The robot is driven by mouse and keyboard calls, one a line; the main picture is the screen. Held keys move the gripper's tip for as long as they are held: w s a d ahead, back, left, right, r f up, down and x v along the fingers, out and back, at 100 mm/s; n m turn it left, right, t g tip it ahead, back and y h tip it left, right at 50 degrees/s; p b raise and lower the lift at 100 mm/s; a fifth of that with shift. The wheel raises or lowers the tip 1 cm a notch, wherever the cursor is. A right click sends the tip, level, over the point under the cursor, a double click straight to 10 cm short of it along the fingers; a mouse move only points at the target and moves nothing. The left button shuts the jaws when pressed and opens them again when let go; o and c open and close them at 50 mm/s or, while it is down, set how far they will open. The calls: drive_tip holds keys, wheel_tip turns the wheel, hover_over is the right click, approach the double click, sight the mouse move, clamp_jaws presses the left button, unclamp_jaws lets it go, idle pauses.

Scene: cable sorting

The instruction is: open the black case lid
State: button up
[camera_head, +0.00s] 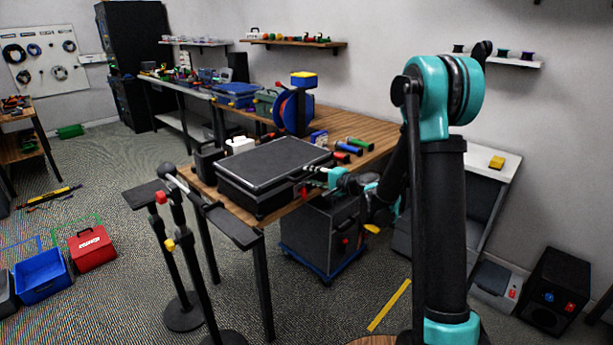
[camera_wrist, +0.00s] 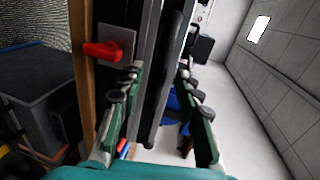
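The black case (camera_head: 270,165) lies on the wooden workbench with its flat lid down. In the wrist view the dark front edge of the case (camera_wrist: 150,55) runs up the picture, with a red latch (camera_wrist: 103,50) on a grey plate beside it. My gripper (camera_head: 318,176) is at the right front corner of the case. In the wrist view its green fingers (camera_wrist: 160,76) are spread apart, with a long black bar, seemingly the lid's handle or edge, between them. Whether either finger touches it, I cannot tell.
A dark cabinet (camera_head: 322,234) stands below. Black posts (camera_head: 172,245) stand at the front left.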

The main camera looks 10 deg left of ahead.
drive_tip(key=shift+x, duration=1.4)
clamp_jaws()
